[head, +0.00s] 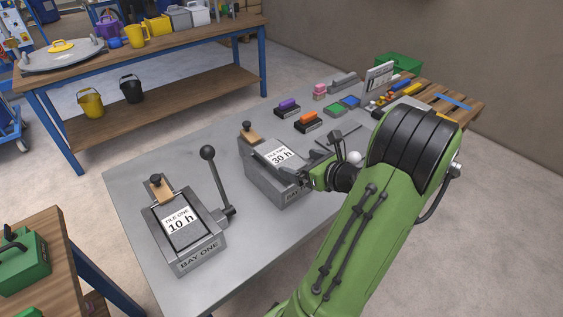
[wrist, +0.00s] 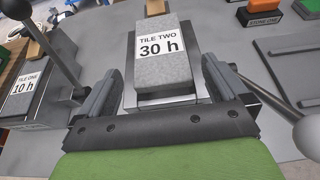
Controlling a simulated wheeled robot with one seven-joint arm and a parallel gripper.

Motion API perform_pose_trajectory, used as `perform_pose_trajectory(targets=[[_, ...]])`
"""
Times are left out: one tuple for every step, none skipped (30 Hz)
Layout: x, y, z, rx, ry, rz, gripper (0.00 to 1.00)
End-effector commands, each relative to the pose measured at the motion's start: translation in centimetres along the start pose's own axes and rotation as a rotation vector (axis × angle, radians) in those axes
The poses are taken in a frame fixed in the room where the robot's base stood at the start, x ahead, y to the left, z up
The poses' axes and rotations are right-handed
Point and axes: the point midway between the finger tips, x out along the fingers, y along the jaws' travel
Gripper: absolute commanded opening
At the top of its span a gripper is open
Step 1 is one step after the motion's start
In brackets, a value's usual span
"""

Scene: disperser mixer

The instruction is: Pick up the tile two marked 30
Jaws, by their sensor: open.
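Tile two (head: 277,156) is a grey block with a white label reading "TILE TWO 30 h". It lies in the second bay fixture (head: 270,185) on the grey table, and it also shows in the wrist view (wrist: 161,62). My gripper (head: 299,180) is at the front right of this fixture in the head view. In the wrist view its two fingers (wrist: 158,82) are spread wide, one on each side of the tile's near end, and nothing is held between them. I cannot tell their height over the tile.
Tile one (head: 181,222) lies in the bay one fixture (head: 197,262) at left. A lever with a black knob (head: 208,153) rises between the bays. In the wrist view a grey ball knob (wrist: 306,136) is close at right. Stamps and pads (head: 307,122) stand farther back.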

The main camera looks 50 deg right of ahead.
Motion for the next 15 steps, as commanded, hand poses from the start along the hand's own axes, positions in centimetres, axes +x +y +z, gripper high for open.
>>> perform_pose_trajectory(targets=[[1.2,0.1,-0.2,-0.004,0.000,0.005,1.00],[1.8,0.1,-0.2,-0.002,0.000,0.003,1.00],[2.3,0.1,-0.2,-0.003,0.000,0.004,1.00],[2.6,0.1,-0.2,-0.003,0.001,0.002,1.00],[2.9,0.0,-0.1,-0.002,0.000,0.001,1.00],[3.3,0.1,-0.1,-0.002,0.000,0.002,1.00],[3.7,0.1,-0.1,-0.004,0.000,0.003,1.00],[4.2,0.1,-0.2,-0.005,0.000,0.003,1.00],[5.1,0.2,-0.2,-0.006,-0.001,0.004,1.00],[5.7,0.2,-0.3,-0.006,-0.001,0.005,1.00],[6.3,0.2,-0.3,-0.006,-0.001,0.003,1.00],[7.0,0.2,-0.3,-0.005,0.000,0.004,1.00],[7.4,0.2,-0.3,-0.005,0.002,0.003,1.00],[7.8,0.2,-0.2,-0.004,0.002,0.003,1.00],[8.1,0.2,-0.2,-0.003,0.002,0.001,1.00]])
